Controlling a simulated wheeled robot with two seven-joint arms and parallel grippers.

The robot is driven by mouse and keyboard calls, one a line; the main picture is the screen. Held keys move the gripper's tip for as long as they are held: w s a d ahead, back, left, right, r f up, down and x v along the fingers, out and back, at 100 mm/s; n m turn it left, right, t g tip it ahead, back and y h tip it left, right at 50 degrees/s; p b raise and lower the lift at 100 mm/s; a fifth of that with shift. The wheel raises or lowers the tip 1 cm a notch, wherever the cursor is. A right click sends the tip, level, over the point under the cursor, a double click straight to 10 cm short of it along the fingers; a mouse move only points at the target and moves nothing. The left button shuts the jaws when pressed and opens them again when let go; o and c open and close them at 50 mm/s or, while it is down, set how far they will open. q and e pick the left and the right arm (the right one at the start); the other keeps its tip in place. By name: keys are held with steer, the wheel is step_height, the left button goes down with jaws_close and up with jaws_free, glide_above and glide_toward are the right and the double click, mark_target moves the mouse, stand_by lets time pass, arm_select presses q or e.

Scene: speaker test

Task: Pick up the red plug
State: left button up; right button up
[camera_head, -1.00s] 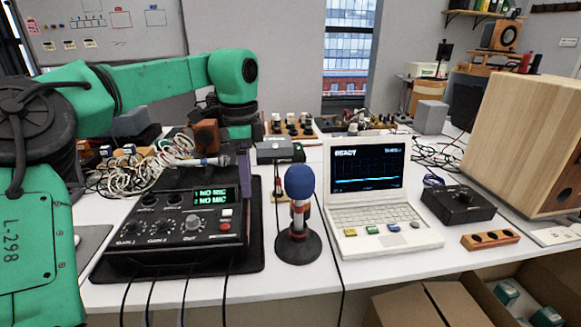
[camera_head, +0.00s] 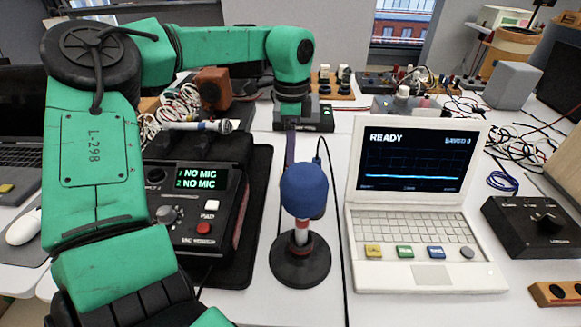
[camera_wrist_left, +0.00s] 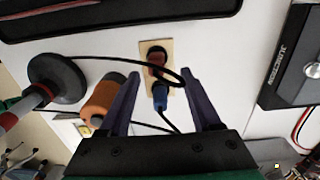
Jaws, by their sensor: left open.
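The red plug (camera_wrist_left: 156,58) sits on a small wooden plate (camera_wrist_left: 146,47) in the left wrist view. A blue plug (camera_wrist_left: 161,98) is beside it, nearer the gripper's palm, and a black cable loops across the plate. My left gripper (camera_wrist_left: 160,74) is open and empty, with its purple fingers on either side of the plugs. I cannot tell how high the fingertips are above the plate. In the head view my left gripper (camera_head: 291,150) points down behind the blue-topped microphone (camera_head: 303,190). The red plug is hidden there. My right gripper is not in view.
The microphone stands close in front of my gripper. A black mixer (camera_head: 190,215) lies to the left and a white laptop (camera_head: 420,225) to the right. An orange cylinder (camera_wrist_left: 103,98) lies close to one finger. A black box (camera_wrist_left: 292,58) is at the wrist view's right.

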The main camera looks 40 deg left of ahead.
arm_select(q)
steer(key=f, duration=0.4)
steer(key=shift+s+f, duration=0.15)
steer(key=shift+s, duration=0.25)
steer(key=shift+w+f, duration=0.15)
steer(key=shift+f, duration=0.3)
steer(key=shift+r, duration=0.1)
jaws_close()
